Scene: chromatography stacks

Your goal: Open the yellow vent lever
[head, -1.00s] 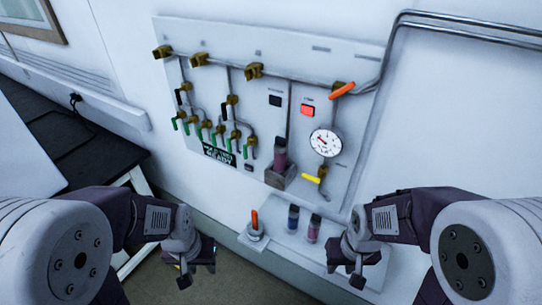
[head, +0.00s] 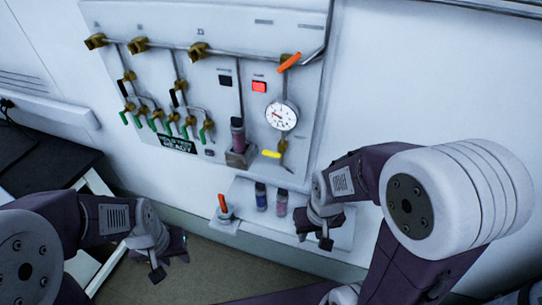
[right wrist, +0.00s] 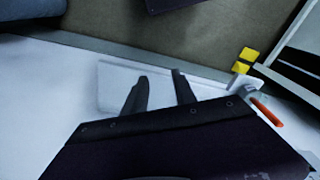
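The yellow vent lever (head: 271,154) sits on the wall panel below the round gauge (head: 281,116) and lies nearly level. My right gripper (head: 315,238) is below and to the right of the lever, in front of the small shelf, and touches nothing I can see. In the right wrist view its two fingers (right wrist: 162,88) are apart with nothing between them. My left gripper (head: 170,262) hangs low at the left, away from the panel, with its fingers apart and empty. The lever cannot be made out for sure in the right wrist view.
The panel also carries a red-orange lever (head: 290,62), a red button (head: 259,87) and several green-handled valves (head: 174,118). Below, the shelf (head: 340,236) holds two vials (head: 271,198) and an orange-handled fitting (head: 223,208). A dark table (head: 45,165) stands left.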

